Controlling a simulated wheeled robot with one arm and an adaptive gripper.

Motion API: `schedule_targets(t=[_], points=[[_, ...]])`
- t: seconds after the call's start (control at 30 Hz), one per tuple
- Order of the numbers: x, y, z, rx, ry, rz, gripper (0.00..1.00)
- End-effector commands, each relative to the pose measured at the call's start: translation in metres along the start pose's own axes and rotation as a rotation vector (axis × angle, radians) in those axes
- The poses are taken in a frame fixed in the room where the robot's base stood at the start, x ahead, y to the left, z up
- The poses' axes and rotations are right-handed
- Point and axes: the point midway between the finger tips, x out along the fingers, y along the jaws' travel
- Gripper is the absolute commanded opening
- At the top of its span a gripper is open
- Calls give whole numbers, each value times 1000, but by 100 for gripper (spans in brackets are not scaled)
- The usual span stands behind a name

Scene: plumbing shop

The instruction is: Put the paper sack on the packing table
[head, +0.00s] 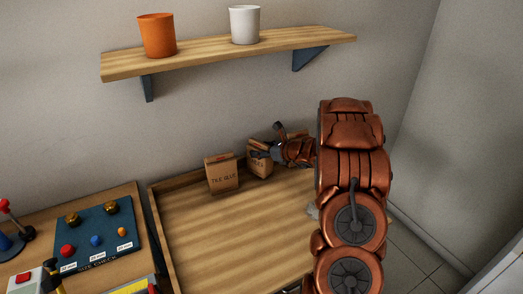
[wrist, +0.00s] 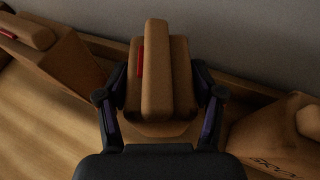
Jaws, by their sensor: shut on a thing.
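My gripper (head: 277,150) is at the back of a wooden table (head: 225,235) with a raised rim. It is shut on a brown paper sack (head: 260,166), which is partly hidden by the fingers in the head view. In the wrist view my gripper (wrist: 160,92) has one finger on each side of this sack (wrist: 158,70), which has a folded top and a red mark. The sack looks upright near the back rim; I cannot tell whether its base touches the table. Which table is the packing table is not marked.
A sack lettered TILE GLUE (head: 222,177) stands just left of the held one. In the wrist view, other sacks stand at left (wrist: 60,62) and right (wrist: 280,138). A shelf (head: 200,58) with orange and white cups hangs above. The table's front and middle are clear.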

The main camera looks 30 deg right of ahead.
Motion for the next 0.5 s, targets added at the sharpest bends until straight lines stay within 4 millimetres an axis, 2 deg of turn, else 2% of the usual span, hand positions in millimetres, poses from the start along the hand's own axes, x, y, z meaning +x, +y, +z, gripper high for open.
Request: schedule_targets(t=[0.5], points=[[3, -1, -5, -1, -4, -1, 0]])
